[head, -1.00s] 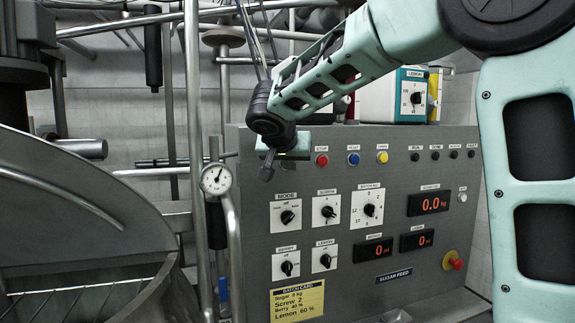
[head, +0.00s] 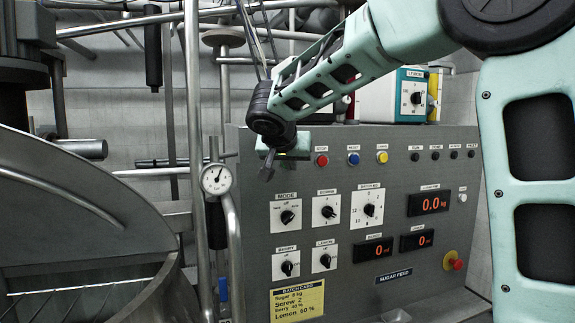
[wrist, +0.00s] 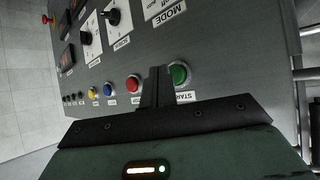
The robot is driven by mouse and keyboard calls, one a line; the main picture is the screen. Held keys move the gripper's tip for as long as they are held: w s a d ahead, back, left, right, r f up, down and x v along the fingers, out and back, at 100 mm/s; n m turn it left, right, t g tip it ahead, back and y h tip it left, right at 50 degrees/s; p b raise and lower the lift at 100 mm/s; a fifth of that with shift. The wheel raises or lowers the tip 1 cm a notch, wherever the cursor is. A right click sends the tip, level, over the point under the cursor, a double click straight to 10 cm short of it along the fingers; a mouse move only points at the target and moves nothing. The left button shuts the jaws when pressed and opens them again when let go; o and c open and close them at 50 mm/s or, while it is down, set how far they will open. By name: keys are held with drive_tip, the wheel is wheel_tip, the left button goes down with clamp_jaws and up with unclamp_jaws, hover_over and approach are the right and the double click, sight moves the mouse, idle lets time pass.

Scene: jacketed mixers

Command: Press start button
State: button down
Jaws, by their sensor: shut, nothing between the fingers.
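The green start button (wrist: 179,74) is a round button in a metal ring on the grey control panel, and its START label shows upside down in the wrist view. In the head view it is hidden behind the end of my arm. My gripper (wrist: 158,74) is shut and empty. In the wrist view its fingertips appear just left of the green button, partly over its ring; I cannot tell whether they touch the panel. In the head view my gripper (head: 267,166) hangs in front of the upper left of the panel, above the MODE dial.
A red button (head: 321,160), a blue button (head: 353,158) and a yellow button (head: 382,157) sit in the same row. A mode dial (head: 287,217) and other dials lie below. A gauge (head: 215,179) on a pipe and a metal vessel (head: 75,230) stand at left.

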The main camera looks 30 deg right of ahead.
drive_tip(key=shift+w, duration=0.1)
drive_tip(key=shift+w+d+b, duration=0.15)
drive_tip(key=shift+w+b, duration=0.15)
drive_tip(key=shift+b, duration=0.15)
drive_tip(key=shift+w+d, duration=0.1)
drive_tip(key=shift+w, duration=0.3)
idle(0.8)
drive_tip(key=shift+s+b, duration=0.1)
drive_tip(key=shift+b, duration=0.35)
drive_tip(key=shift+s+a+b, duration=0.2)
drive_tip(key=shift+s+b, duration=0.45)
drive_tip(key=shift+s, duration=0.05)
